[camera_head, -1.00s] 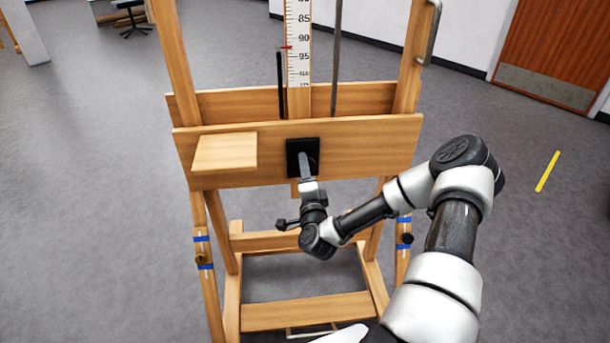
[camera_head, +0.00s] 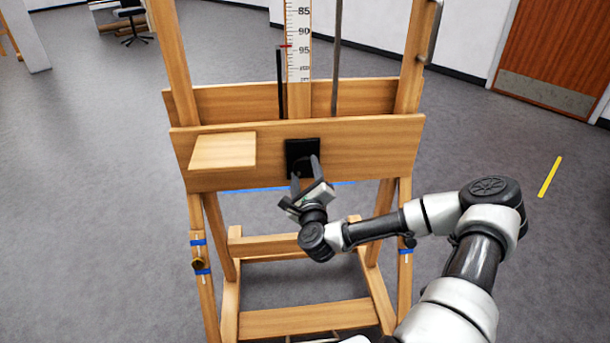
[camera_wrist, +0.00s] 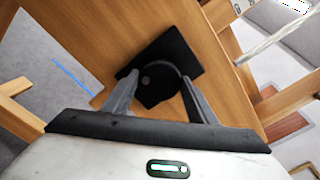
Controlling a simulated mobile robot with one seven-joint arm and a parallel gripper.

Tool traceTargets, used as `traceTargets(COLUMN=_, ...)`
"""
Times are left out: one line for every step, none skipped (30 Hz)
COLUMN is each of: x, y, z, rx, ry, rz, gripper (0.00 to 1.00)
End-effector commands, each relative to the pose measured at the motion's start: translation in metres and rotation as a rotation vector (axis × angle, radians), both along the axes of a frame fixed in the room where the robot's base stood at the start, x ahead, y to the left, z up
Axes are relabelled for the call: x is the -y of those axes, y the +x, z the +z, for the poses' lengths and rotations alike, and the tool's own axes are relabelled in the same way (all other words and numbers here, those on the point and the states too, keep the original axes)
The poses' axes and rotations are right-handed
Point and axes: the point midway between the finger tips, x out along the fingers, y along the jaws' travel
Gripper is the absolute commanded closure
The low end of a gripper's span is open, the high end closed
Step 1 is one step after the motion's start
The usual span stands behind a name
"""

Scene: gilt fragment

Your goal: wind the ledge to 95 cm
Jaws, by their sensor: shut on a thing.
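The wooden easel's ledge (camera_head: 375,150) is a broad front board across the two uprights. A black plate (camera_head: 291,148) is fixed at its middle. In the wrist view, a round black knob (camera_wrist: 155,92) stands on the plate. My gripper (camera_head: 305,168) has its two fingers on either side of this knob and is shut on it, turned at a slant in the head view. A white scale (camera_head: 300,58) stands above the board. Its red pointer (camera_head: 286,46) is between 90 and 95, just short of the 95 mark.
A small light wooden shelf (camera_head: 224,150) juts from the board's left half. The easel's side legs carry blue tape and dark knobs (camera_head: 198,264). A metal handle (camera_head: 432,33) is on the right upright. Open grey floor surrounds the easel, with a yellow strip (camera_head: 550,176) at right.

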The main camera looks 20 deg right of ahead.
Motion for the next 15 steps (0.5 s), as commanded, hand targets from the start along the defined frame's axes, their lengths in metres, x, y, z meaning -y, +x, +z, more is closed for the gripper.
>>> traceTargets(x=0.0006, y=-0.0007, z=-0.0024, rx=0.010, ry=0.048, rz=-0.002, gripper=0.70)
traceTargets(x=0.0004, y=-0.0005, z=-0.0021, rx=0.018, ry=0.075, rz=-0.001, gripper=0.70)
traceTargets(x=0.0002, y=-0.0005, z=-0.0023, rx=0.026, ry=0.113, rz=0.000, gripper=0.70)
traceTargets(x=0.0003, y=-0.0007, z=-0.0025, rx=0.032, ry=0.140, rz=-0.001, gripper=0.70)
traceTargets(x=0.0006, y=-0.0008, z=-0.0022, rx=0.040, ry=0.168, rz=-0.001, gripper=0.70)
traceTargets(x=0.0006, y=-0.0007, z=-0.0019, rx=0.050, ry=0.205, rz=-0.001, gripper=0.70)
traceTargets(x=0.0003, y=-0.0007, z=-0.0023, rx=0.055, ry=0.233, rz=-0.001, gripper=0.70)
traceTargets(x=0.0001, y=-0.0006, z=-0.0023, rx=0.063, ry=0.262, rz=-0.001, gripper=0.70)
traceTargets(x=0.0004, y=-0.0006, z=-0.0019, rx=0.072, ry=0.298, rz=0.000, gripper=0.70)
traceTargets(x=0.0007, y=-0.0007, z=-0.0021, rx=0.079, ry=0.326, rz=-0.002, gripper=0.70)
traceTargets(x=0.0008, y=-0.0008, z=-0.0022, rx=0.085, ry=0.353, rz=-0.002, gripper=0.70)
traceTargets(x=0.0007, y=-0.0006, z=-0.0018, rx=0.095, ry=0.390, rz=-0.002, gripper=0.70)
traceTargets(x=0.0006, y=-0.0006, z=-0.0019, rx=0.101, ry=0.418, rz=-0.001, gripper=0.70)
traceTargets(x=0.0006, y=-0.0007, z=-0.0023, rx=0.107, ry=0.445, rz=-0.001, gripper=0.70)
traceTargets(x=0.0011, y=-0.0007, z=-0.0019, rx=0.118, ry=0.483, rz=-0.002, gripper=0.70)
